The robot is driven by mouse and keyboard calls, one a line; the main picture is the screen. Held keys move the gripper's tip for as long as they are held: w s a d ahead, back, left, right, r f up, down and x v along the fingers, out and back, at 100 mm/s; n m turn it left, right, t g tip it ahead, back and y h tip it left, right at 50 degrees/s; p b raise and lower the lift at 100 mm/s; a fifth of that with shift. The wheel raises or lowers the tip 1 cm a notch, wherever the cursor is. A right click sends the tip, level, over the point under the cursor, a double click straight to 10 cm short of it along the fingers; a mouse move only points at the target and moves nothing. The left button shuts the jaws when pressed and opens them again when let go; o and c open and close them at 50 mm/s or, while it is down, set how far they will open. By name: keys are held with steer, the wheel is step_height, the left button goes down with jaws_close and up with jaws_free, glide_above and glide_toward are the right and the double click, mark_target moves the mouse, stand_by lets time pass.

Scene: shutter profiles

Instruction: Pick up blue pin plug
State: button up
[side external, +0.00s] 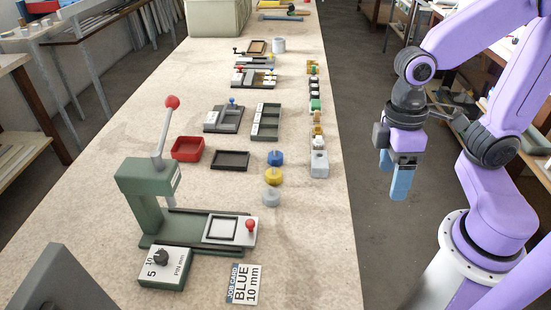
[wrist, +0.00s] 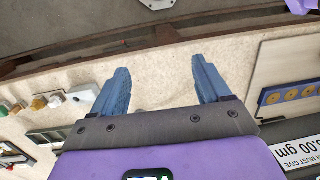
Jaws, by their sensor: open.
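The blue pin plug (side external: 276,158) stands on the bench in the side view, at the back of a short row with a yellow plug (side external: 272,176) and a grey plug (side external: 271,197). My gripper (side external: 392,182) is off to the right of the bench edge, well apart from the plugs, with its blue fingers pointing down. In the wrist view my gripper (wrist: 161,82) has its two fingers spread with nothing between them. I cannot make out the blue plug in the wrist view.
A green lever press (side external: 150,200) stands front left, with a dial box (side external: 165,268) and a job card (side external: 243,284) reading BLUE 10 mm. A red tray (side external: 187,148) and black tray (side external: 231,160) lie left of the plugs. A grey block (side external: 319,164) ends a row to their right.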

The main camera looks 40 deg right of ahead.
steer(key=w+f+m+g+y, duration=0.2)
steer(key=w+m+y, duration=0.1)
steer(key=w+m, duration=0.6)
steer(key=w+f+m+g+y, duration=0.25)
steer(key=w+m, duration=0.35)
steer(key=w, duration=0.6)
steer(key=w+d+f+m+t+y, duration=0.2)
steer(key=w+d+m+y, duration=0.2)
steer(key=w+d+m, duration=0.25)
steer(key=m+t+y, duration=0.4)
steer(key=m, duration=0.2)
glide_toward(277, 153)
steer(key=x, duration=0.8)
steer(key=shift+w+a+f, duration=0.2)
steer(key=shift+f, duration=0.3)
steer(key=c, duration=1.2)
